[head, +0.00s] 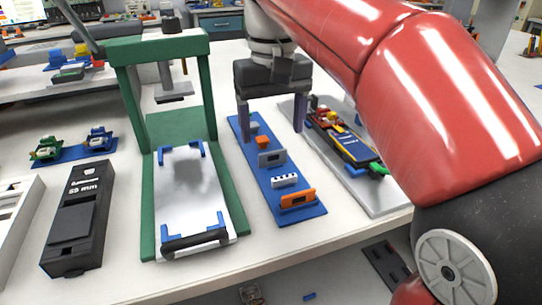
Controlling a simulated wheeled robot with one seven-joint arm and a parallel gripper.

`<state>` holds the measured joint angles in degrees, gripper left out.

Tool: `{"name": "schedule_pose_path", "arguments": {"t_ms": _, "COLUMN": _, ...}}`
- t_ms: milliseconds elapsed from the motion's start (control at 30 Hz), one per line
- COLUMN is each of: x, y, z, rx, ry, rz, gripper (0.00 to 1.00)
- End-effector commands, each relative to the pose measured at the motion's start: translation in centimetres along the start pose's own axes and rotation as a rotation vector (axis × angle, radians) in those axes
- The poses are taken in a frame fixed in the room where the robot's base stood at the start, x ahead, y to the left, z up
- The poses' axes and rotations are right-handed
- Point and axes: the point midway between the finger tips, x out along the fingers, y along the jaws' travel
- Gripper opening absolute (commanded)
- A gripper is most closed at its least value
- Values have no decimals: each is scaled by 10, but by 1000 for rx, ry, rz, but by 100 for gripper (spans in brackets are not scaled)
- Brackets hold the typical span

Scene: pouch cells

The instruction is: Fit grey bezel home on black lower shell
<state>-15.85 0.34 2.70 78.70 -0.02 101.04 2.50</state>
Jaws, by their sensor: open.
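A grey bezel (271,158), a small plate with a darker window, stands on the blue strip holder (288,216) among other small parts. My gripper (271,118) hangs over the far part of this holder, jaws open, one finger to each side of the strip. Nothing shows between its fingers. What seems to be the black lower shell (374,158) lies on the light grey plate (374,200) to the right, with a dark blue panel and red and yellow parts on it. My red arm passes close above and hides some of that plate.
A green press frame (128,95) with a white bed and blue corner stops stands left of the holder. An orange part (297,199) and a white part (284,181) stand nearer on the strip.

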Motion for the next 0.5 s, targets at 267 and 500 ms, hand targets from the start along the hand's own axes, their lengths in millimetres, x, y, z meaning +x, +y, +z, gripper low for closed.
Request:
{"name": "schedule_pose_path", "arguments": {"t_ms": 267, "x": 41, "y": -1, "z": 3, "rx": -1, "ry": -1, "rz": 0, "gripper": 75}}
{"name": "schedule_pose_path", "arguments": {"t_ms": 500, "x": 47, "y": -1, "z": 2, "rx": 0, "ry": 1, "rz": 0, "gripper": 75}}
